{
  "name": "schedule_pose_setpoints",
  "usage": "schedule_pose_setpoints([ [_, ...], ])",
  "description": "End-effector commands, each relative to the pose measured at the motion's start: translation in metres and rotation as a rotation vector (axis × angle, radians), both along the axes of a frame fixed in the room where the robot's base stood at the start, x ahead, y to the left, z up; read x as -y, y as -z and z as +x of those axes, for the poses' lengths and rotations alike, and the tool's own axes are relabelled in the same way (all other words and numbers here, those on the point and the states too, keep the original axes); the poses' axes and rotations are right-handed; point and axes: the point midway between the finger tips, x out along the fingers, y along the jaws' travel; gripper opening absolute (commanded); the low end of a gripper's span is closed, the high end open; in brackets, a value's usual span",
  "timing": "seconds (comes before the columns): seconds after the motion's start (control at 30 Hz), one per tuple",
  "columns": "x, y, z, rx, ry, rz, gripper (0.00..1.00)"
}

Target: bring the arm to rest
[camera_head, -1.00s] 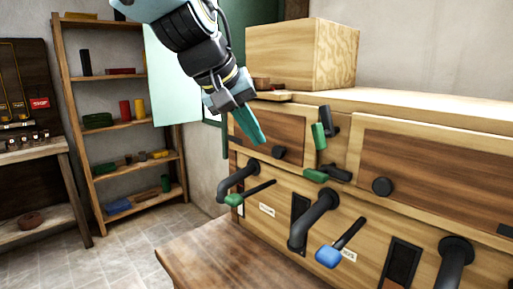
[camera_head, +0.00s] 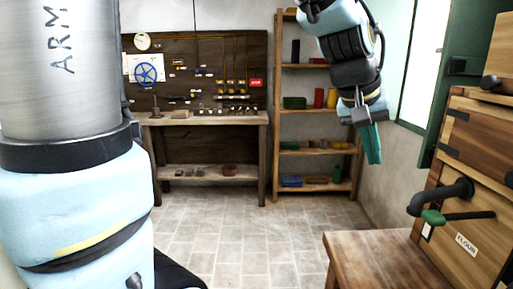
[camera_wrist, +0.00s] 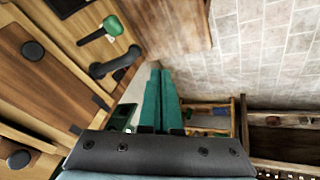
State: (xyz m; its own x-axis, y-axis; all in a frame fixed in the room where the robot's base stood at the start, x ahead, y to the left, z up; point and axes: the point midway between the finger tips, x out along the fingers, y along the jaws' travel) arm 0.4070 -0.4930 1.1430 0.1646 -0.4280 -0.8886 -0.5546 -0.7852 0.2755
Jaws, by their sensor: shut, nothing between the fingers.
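My gripper (camera_head: 372,145) hangs from my arm in the upper right of the head view, its green fingers pointing down and shut with nothing between them. It is in the air, in front of the shelf unit and left of the wooden mill cabinet (camera_head: 476,150). The wrist view shows the two green fingers (camera_wrist: 159,95) side by side, pointing away from the camera, with the tips apart from any surface.
The mill cabinet carries a black pipe (camera_head: 440,196) and a green-handled lever (camera_head: 434,217). A wooden table (camera_head: 375,262) stands below it. A shelf unit (camera_head: 278,110) and a workbench (camera_head: 212,120) line the back wall. The tiled floor (camera_head: 225,235) between is clear.

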Motion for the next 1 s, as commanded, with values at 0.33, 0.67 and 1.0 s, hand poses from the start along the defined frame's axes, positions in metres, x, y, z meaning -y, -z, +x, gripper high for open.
schedule_pose_setpoints([
  [0.33, -0.214, 0.110, 0.080, -0.053, -0.327, 0.237, 0.00],
  [0.67, -0.326, 0.159, 0.055, -0.137, -0.470, 0.344, 0.00],
  [1.0, -0.330, 0.161, 0.053, -0.141, -0.474, 0.348, 0.00],
])
